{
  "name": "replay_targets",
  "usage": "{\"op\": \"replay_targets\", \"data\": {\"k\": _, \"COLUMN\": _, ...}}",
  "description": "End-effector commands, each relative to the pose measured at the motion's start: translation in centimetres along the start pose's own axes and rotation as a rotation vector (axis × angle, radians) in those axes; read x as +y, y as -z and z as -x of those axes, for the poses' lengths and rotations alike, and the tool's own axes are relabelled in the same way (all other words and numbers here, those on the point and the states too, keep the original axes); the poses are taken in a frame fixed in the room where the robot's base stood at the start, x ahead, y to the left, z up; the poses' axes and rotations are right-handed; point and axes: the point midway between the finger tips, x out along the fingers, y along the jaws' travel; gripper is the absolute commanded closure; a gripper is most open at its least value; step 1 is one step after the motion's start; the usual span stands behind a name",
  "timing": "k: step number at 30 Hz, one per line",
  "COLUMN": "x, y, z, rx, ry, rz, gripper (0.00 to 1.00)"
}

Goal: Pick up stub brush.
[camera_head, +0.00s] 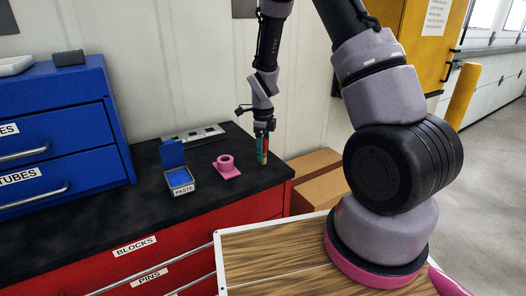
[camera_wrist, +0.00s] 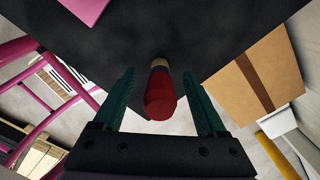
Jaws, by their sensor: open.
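The stub brush (camera_wrist: 160,98) appears in the wrist view as a short cylinder with a red near end and a tan band beyond it. It sits between the two teal fingers of my gripper (camera_wrist: 158,76), with a visible gap on each side. The fingers are open. In the head view my gripper (camera_head: 262,155) points down at the right end of the black countertop (camera_head: 120,215). A red and tan strip of the brush shows between the fingers there; they hide most of it.
A pink holder (camera_head: 227,171) and an open blue box labelled PASTE (camera_head: 181,180) stand left of my gripper. A power strip (camera_head: 195,136) lies along the wall. Blue drawers (camera_head: 60,135) stand at the left. A cardboard box (camera_head: 315,178) is beyond the counter's right edge.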

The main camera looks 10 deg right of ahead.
Motion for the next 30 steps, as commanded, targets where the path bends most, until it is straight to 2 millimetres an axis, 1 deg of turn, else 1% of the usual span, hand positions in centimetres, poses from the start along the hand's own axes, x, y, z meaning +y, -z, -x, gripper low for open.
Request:
{"op": "replay_targets", "data": {"k": 5, "x": 0.0, "y": 0.0, "z": 0.0, "rx": -0.001, "ry": 0.001, "rz": 0.001, "gripper": 0.26}}
{"op": "replay_targets", "data": {"k": 6, "x": 0.0, "y": 0.0, "z": 0.0, "rx": -0.001, "ry": 0.001, "rz": 0.001, "gripper": 0.33}}
{"op": "replay_targets", "data": {"k": 7, "x": 0.0, "y": 0.0, "z": 0.0, "rx": -0.001, "ry": 0.001, "rz": 0.001, "gripper": 0.45}}
{"op": "replay_targets", "data": {"k": 8, "x": 0.0, "y": 0.0, "z": 0.0, "rx": -0.001, "ry": 0.001, "rz": 0.001, "gripper": 0.56}}
{"op": "replay_targets", "data": {"k": 9, "x": 0.0, "y": 0.0, "z": 0.0, "rx": -0.001, "ry": 0.001, "rz": 0.001, "gripper": 0.72}}
{"op": "replay_targets", "data": {"k": 11, "x": 0.0, "y": 0.0, "z": 0.0, "rx": -0.001, "ry": 0.001, "rz": 0.001, "gripper": 0.95}}
{"op": "replay_targets", "data": {"k": 12, "x": 0.0, "y": 0.0, "z": 0.0, "rx": -0.001, "ry": 0.001, "rz": 0.001, "gripper": 1.0}}
{"op": "replay_targets", "data": {"k": 19, "x": 0.0, "y": 0.0, "z": 0.1, "rx": -0.001, "ry": 0.001, "rz": 0.001, "gripper": 1.0}}
{"op": "replay_targets", "data": {"k": 22, "x": -0.1, "y": -0.1, "z": 0.7, "rx": -0.002, "ry": 0.003, "rz": 0.002, "gripper": 1.0}}
{"op": "replay_targets", "data": {"k": 26, "x": -0.1, "y": -0.1, "z": 2.8, "rx": -0.004, "ry": 0.005, "rz": 0.003, "gripper": 1.0}}
{"op": "replay_targets", "data": {"k": 30, "x": 0.0, "y": -0.1, "z": 5.7, "rx": -0.004, "ry": 0.004, "rz": 0.003, "gripper": 1.0}}
